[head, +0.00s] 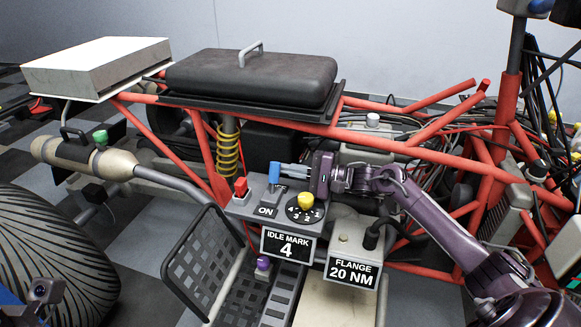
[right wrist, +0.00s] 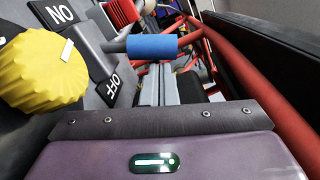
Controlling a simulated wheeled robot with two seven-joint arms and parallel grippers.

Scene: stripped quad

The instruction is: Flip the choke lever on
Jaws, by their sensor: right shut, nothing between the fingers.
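The choke lever (head: 274,172) has a blue cylindrical handle and stands on a grey control panel (head: 240,207) near an ON label (head: 266,211). Its blue handle also shows in the right wrist view (right wrist: 152,46), with an ON label (right wrist: 62,11) and an OFF label (right wrist: 121,84) beside it. My purple right gripper (head: 284,171) is shut and empty, its fingertips (right wrist: 157,80) right by the blue handle. I cannot tell whether they touch it. The OFF label is hidden in the head view. My left gripper's fingers do not show.
A yellow knob (head: 306,201) on a numbered dial sits just right of the lever, close to my right gripper in the wrist view. A red switch (head: 240,187) stands to the left. Red frame tubes (head: 330,131) run behind and above, under a black seat (head: 250,75).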

